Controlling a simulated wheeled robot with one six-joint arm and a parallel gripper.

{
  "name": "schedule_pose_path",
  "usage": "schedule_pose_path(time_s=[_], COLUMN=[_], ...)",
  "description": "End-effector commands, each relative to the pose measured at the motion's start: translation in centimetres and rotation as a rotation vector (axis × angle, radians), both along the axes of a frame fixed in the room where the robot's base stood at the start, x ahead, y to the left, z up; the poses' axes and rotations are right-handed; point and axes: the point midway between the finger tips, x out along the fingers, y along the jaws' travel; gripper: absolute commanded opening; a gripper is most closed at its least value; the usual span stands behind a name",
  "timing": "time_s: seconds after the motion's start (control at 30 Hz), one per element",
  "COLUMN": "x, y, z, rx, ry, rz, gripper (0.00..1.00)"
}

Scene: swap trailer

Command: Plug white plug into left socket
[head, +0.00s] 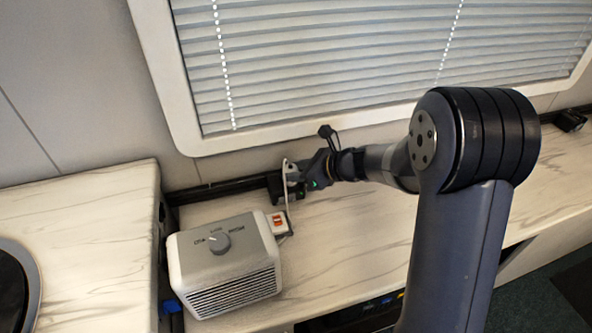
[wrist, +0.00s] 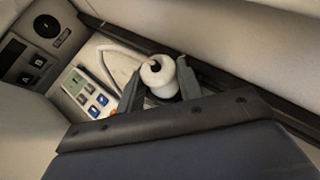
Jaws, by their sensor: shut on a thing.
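My gripper (head: 291,181) is shut on the white plug (wrist: 160,75), whose rounded end and white cord show between the two fingers in the wrist view. In the head view the gripper is low over the counter, close to the wall below the window. The plug is mostly hidden there by the fingers. I cannot tell which fitting is the left socket, or whether the plug touches one.
A grey heater (head: 222,262) with a knob stands on the marbled counter (head: 345,235). Beside it is a small white box with a red switch (head: 279,223). A white panel with coloured buttons (wrist: 84,92) is left of the plug. The counter right of the heater is clear.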

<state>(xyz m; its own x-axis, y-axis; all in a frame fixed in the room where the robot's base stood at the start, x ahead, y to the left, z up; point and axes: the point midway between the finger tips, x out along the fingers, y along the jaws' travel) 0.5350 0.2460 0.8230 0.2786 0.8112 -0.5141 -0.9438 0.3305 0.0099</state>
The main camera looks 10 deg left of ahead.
Motion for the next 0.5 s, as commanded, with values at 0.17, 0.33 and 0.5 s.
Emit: schedule_pose_path(time_s=[0.17,0.33,0.5], x=[0.0,-0.01,0.0], y=[0.0,0.0,0.0], z=[-0.35,-0.61,-0.66], rx=[0.0,0.0,0.0], ry=[0.0,0.0,0.0], rz=[0.0,0.0,0.0], gripper=[0.08,0.08,0.39])
